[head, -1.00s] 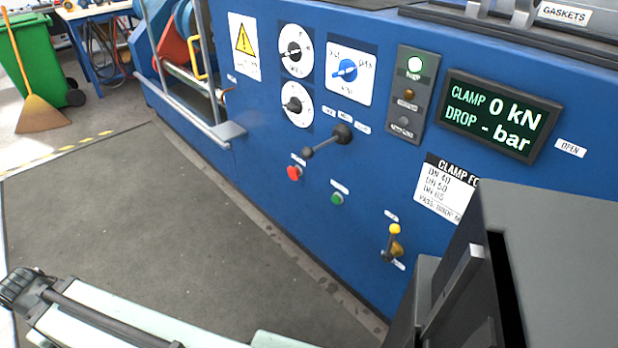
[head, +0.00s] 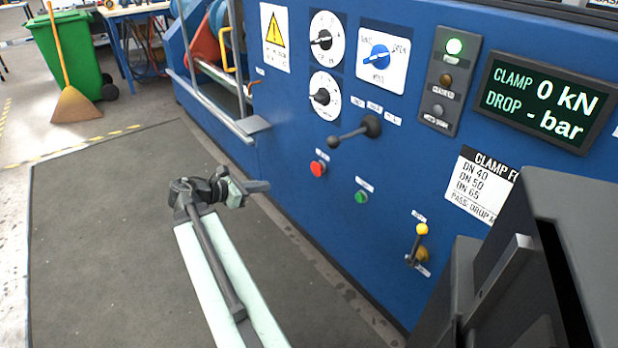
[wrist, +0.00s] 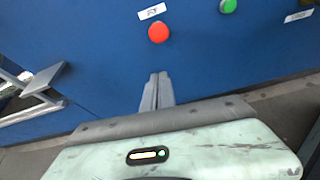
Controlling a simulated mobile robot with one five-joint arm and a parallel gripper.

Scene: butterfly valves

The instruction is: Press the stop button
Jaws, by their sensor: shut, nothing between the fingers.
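The red button (head: 318,169), under a small label, sits low on the blue machine panel. It also shows as a red disc (wrist: 158,33) at the top of the wrist view, where its label is too blurred to read surely. My gripper (head: 262,186) is shut and empty, left of and below the red button in the head view. In the wrist view its closed fingers (wrist: 157,80) point toward the button, with blue panel showing between them and it. They look apart from the button.
A green button (head: 361,197) sits right of the red one. A black lever (head: 355,131) projects above them, and a yellow-knobbed lever (head: 418,243) is lower right. A grey ledge (head: 248,126) juts out at left. The dark floor mat (head: 110,230) is clear.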

